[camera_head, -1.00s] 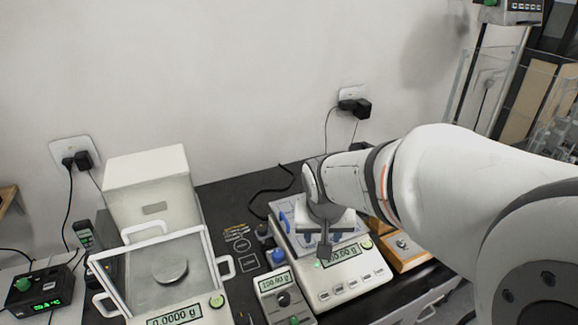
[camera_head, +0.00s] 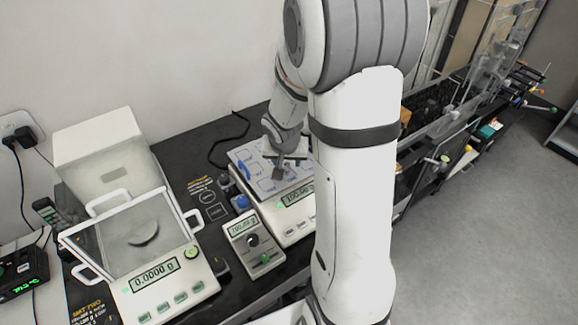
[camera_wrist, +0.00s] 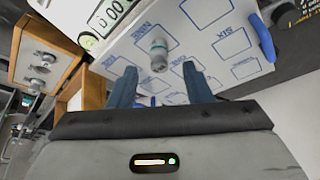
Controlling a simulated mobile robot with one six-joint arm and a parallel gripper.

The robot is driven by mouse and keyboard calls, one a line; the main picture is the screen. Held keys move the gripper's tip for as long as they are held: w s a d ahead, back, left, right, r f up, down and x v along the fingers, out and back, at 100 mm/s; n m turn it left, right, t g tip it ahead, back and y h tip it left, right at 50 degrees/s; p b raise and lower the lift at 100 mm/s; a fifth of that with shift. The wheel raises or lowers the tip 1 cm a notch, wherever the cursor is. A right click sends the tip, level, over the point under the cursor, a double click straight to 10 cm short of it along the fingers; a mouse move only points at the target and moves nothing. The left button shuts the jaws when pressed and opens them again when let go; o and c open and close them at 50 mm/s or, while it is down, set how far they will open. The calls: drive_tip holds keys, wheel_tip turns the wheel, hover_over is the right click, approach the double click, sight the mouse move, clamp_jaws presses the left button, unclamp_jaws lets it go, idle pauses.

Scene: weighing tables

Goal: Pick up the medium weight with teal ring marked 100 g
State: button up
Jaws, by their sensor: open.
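The weight appears beyond the fingertips, and I see no contact. In the head view my gripper (camera_head: 277,174) hangs over the board (camera_head: 252,160) at the middle balance (camera_head: 290,225). I cannot make out the weight there.
A wooden block (camera_wrist: 62,38) with several metal pieces lies left in the wrist view. A blue object (camera_wrist: 262,36) lies at the board's right. In the head view, a balance (camera_head: 190,290) reading 0.0000 g stands left, and a small display box (camera_head: 255,250) stands in front.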

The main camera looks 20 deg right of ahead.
drive_tip(key=shift+x, duration=0.85)
drive_tip(key=shift+c, duration=0.2)
clamp_jaws()
